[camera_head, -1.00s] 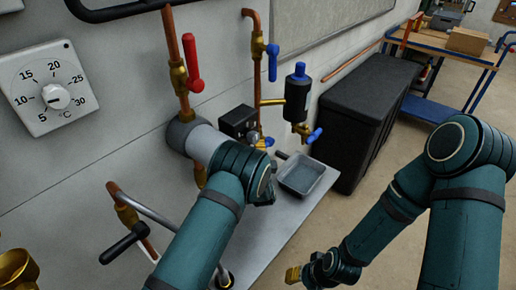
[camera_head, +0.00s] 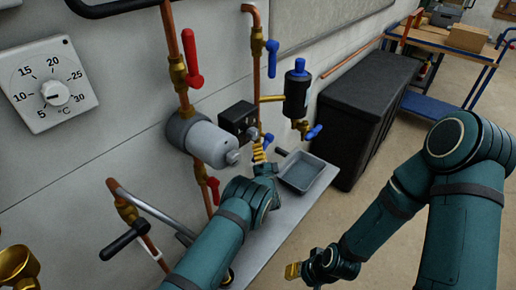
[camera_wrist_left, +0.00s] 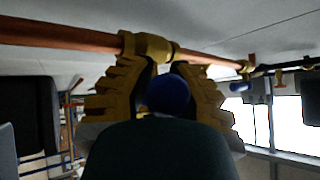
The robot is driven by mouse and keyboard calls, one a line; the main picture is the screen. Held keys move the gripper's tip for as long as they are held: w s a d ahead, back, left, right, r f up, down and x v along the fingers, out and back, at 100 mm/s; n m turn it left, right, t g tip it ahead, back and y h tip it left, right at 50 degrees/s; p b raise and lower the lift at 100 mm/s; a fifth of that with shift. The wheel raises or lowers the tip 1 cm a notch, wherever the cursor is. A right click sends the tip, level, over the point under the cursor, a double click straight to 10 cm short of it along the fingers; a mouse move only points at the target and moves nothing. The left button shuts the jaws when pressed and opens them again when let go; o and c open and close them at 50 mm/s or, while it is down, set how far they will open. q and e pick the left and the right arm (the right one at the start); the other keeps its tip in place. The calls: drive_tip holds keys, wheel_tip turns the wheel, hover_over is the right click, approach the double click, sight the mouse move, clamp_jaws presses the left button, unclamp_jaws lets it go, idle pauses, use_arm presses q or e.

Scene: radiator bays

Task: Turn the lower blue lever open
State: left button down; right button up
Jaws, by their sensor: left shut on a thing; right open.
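The lower blue lever (camera_wrist_left: 167,93) shows in the left wrist view as a rounded blue end between the yellow fingers, in front of a brass valve on a copper pipe. My left gripper (camera_wrist_left: 157,88) is shut on it. The upper blue lever (camera_head: 272,58) hangs down on the same pipe. My right gripper (camera_head: 293,271) is open and empty, low over the floor.
A grey pump (camera_head: 205,140), black box (camera_head: 239,122) and red lever (camera_head: 213,190) are left of my left gripper. A black cylinder (camera_head: 297,92) with a small blue lever (camera_head: 314,132) and a grey tray (camera_head: 304,172) are right. A black chest (camera_head: 365,105) stands beyond.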

use_arm(q)
drive_tip(key=shift+d+f+n, duration=0.1)
drive_tip(key=shift+f+n, duration=0.2)
drive_tip(key=shift+n, duration=0.2)
drive_tip(key=c, duration=0.8)
unclamp_jaws()
drive_tip(key=shift+w+r, duration=0.1)
drive_tip(key=shift+v, duration=3.8)
drive_tip(key=shift+o, duration=0.3)
drive_tip(key=shift+w+d, duration=0.1)
